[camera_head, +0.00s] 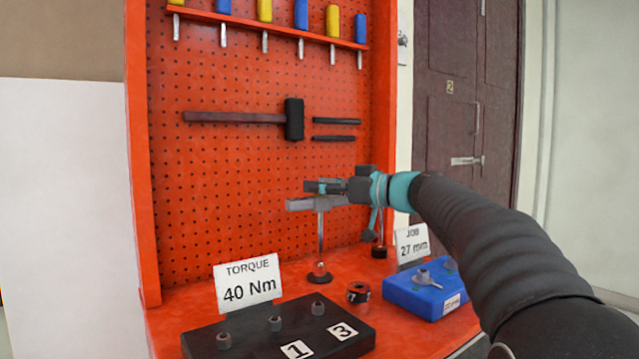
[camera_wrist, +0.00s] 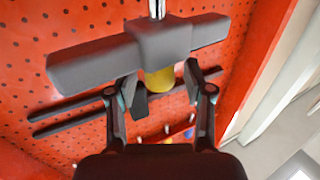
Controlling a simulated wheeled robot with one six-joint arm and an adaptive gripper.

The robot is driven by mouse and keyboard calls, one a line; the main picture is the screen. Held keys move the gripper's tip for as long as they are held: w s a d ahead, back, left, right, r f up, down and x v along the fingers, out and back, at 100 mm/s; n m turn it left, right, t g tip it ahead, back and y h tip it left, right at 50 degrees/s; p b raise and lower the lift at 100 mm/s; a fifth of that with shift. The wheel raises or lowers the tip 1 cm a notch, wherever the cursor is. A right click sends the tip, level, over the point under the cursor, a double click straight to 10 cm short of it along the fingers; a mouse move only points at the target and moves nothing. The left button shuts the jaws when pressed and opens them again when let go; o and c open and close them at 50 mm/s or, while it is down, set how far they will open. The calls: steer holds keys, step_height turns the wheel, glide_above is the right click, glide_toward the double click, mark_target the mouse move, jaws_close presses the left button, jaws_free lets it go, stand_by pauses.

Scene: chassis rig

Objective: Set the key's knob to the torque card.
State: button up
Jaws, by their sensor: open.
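The key is a grey T-handle (camera_head: 318,203) on a slim metal shaft standing upright on the bench. Its crossbar also fills the top of the wrist view (camera_wrist: 90,65), with the shaft beyond it. A yellow rounded part (camera_wrist: 160,79), which looks like the knob, shows at the middle of the crossbar. My gripper (camera_head: 318,186) is at the top of the key, and its fingers (camera_wrist: 160,95) are open on either side of the yellow part. I cannot tell whether they touch it. No knob reading is legible. The torque card (camera_head: 248,284) reads 40 Nm.
A black block (camera_head: 250,341) with several sockets and labels 1 and 3 lies in front. A dark ring with red marking (camera_head: 358,292) sits beside it. A blue block (camera_head: 425,297) stands below the 27 mm job card (camera_head: 411,244). A hammer (camera_head: 240,118) hangs on the red pegboard.

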steer(key=shift+w+a, duration=0.1)
steer(key=shift+a, duration=0.15)
jaws_close()
steer(key=shift+f+b, duration=0.15)
steer(key=shift+b, duration=0.25)
